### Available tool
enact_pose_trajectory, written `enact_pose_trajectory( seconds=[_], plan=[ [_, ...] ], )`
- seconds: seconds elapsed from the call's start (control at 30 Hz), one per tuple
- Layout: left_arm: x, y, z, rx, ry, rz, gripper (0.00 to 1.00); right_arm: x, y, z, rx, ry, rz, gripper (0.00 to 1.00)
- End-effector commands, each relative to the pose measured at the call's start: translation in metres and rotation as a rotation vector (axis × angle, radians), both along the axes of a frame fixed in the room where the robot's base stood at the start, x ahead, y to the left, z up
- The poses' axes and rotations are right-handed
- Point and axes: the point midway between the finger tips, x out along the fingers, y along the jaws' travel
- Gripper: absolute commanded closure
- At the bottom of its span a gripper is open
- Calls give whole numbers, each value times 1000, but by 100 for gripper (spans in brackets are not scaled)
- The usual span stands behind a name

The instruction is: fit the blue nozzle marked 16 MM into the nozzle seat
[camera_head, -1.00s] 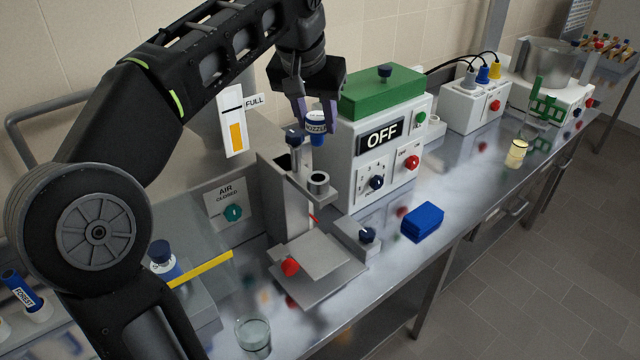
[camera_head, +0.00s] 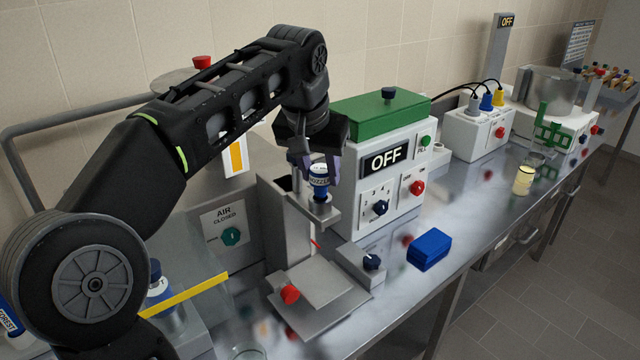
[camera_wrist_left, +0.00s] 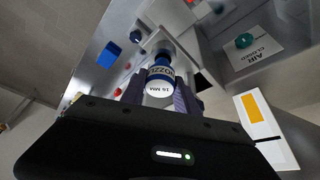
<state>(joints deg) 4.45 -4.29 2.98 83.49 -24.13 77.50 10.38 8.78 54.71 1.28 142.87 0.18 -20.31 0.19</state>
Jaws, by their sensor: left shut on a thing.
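My left gripper (camera_head: 320,166) is shut on the blue and white nozzle (camera_head: 319,185), which is upright. In the left wrist view the nozzle (camera_wrist_left: 160,72) shows its white end marked 16 MM between the fingers. The nozzle seat is the ring on the grey bracket (camera_head: 331,212) of the metal stand. The nozzle's lower end is right at the seat and covers the ring. I cannot tell how deep it sits. In the left wrist view the bracket (camera_wrist_left: 156,40) shows just beyond the nozzle. My right gripper is not in view.
A white unit (camera_head: 378,190) with an OFF sign and green lid (camera_head: 380,107) stands close to the right of the gripper. An air panel (camera_head: 225,228) is to the left.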

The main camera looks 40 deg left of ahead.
Motion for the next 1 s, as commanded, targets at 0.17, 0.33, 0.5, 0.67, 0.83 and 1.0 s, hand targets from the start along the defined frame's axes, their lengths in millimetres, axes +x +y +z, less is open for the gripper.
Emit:
enact_pose_trajectory(
  seconds=[0.17,0.33,0.5,0.67,0.83,1.0],
  plan=[
    [0,0,-24,0,1,0,100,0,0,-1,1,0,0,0],
    [0,0,-26,0,-1,1,100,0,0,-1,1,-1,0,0],
    [0,0,-28,0,0,1,100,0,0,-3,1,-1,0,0],
    [0,0,-33,0,0,1,100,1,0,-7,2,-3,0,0],
    [-1,0,-40,-2,6,0,100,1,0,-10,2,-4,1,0],
    [-1,0,-43,-3,14,1,62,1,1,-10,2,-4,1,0]
  ],
)
